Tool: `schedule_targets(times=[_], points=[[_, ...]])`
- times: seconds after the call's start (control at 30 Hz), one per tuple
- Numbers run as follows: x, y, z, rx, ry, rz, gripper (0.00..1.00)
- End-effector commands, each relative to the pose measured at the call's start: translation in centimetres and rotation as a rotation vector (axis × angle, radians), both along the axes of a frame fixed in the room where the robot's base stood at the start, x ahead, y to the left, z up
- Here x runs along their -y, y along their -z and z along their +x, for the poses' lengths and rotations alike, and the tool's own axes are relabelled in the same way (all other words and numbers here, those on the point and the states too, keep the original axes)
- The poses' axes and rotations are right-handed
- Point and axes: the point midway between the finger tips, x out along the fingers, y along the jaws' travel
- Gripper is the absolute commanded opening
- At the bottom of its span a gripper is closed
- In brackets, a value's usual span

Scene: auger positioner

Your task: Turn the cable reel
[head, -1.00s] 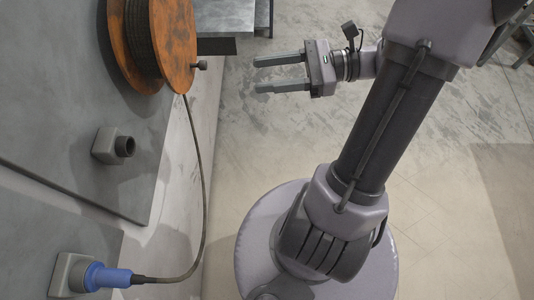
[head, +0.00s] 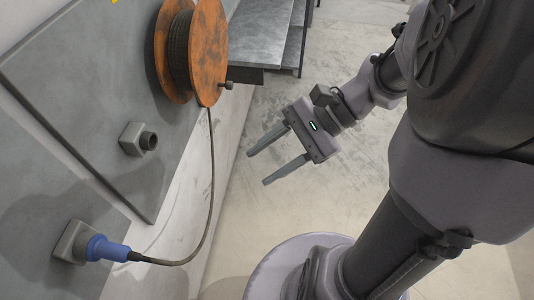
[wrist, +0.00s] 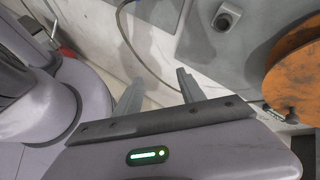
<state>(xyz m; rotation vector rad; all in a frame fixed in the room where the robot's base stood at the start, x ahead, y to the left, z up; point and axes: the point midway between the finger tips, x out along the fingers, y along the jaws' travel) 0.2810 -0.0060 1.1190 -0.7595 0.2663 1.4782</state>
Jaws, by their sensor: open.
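The cable reel (head: 208,52) is orange and worn, with dark cable wound between its two discs. It is mounted on a grey wall panel at the upper left of the head view. A small knob (head: 229,86) sticks out near the edge of its outer disc. The reel also shows at the right edge of the wrist view (wrist: 296,82). The cable (head: 212,180) hangs from the reel and curves to a blue plug (head: 107,249) in a lower socket. My gripper (head: 257,168) is open and empty, to the lower right of the reel and apart from it.
An empty grey socket (head: 138,139) sits on the panel below the reel; it also shows in the wrist view (wrist: 226,18). A metal bench (head: 268,40) stands behind the reel. The floor under my gripper is clear.

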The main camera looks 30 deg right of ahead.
Motion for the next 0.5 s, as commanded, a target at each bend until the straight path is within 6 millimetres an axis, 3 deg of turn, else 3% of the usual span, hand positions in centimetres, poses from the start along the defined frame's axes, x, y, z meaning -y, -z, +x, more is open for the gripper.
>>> schedule_targets(times=[0.2,0.27,0.37,0.4,0.5], points=[[0.1,0.0,0.2,-0.001,0.003,0.004,0.47],[0.8,-0.1,1.5,-0.006,0.024,0.030,0.47],[4.4,0.1,7.7,-0.025,0.122,0.152,0.47],[6.5,0.7,11.0,-0.033,0.177,0.221,0.47],[11.6,3.3,18.3,-0.046,0.305,0.400,0.47]])
